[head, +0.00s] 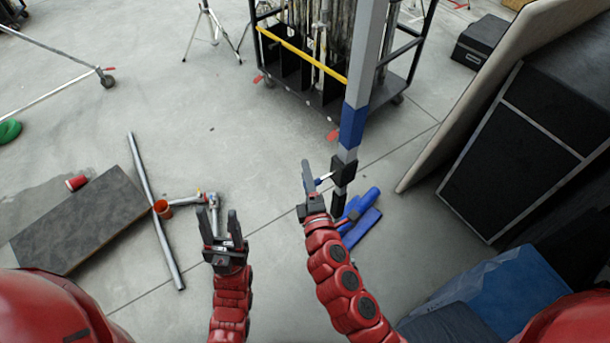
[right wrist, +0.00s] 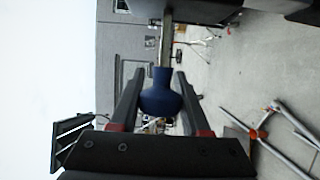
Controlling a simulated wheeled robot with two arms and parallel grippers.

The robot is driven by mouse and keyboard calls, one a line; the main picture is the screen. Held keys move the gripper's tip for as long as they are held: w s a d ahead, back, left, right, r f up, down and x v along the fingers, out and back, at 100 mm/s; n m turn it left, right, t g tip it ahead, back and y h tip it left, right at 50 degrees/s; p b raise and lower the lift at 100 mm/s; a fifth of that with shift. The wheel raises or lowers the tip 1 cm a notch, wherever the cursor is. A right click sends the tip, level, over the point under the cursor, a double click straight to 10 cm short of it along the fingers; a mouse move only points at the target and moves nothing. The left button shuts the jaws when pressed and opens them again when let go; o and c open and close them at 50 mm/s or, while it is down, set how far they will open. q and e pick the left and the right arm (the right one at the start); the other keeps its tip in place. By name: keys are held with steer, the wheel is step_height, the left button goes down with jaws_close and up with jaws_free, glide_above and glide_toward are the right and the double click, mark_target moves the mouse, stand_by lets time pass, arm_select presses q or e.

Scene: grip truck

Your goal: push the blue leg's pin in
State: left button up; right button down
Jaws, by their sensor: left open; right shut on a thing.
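The leg is an upright grey pole with a blue band (head: 353,125) in the head view. Below the band is a black collar (head: 343,170). A pin with a blue knob (head: 318,181) sticks out from the collar to the left. My right gripper (head: 313,182) is at this knob. In the right wrist view, the dark blue knob (right wrist: 160,98) sits between my two fingers, with its stem running away toward the leg. The pin's depth in the collar is hidden. My left gripper (head: 219,222) is open and empty, left of the leg, above the floor.
A cart with a yellow bar (head: 300,54) stands behind the leg. Blue bags (head: 362,222) lie at its foot.

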mark_target(324, 177)
steer(key=w+d, duration=0.2)
steer(key=d, duration=0.1)
steer(key=shift+w+d+p, duration=0.3)
steer(key=shift+a, duration=0.1)
steer(key=c, duration=0.8)
jaws_free()
steer(key=o, duration=0.4)
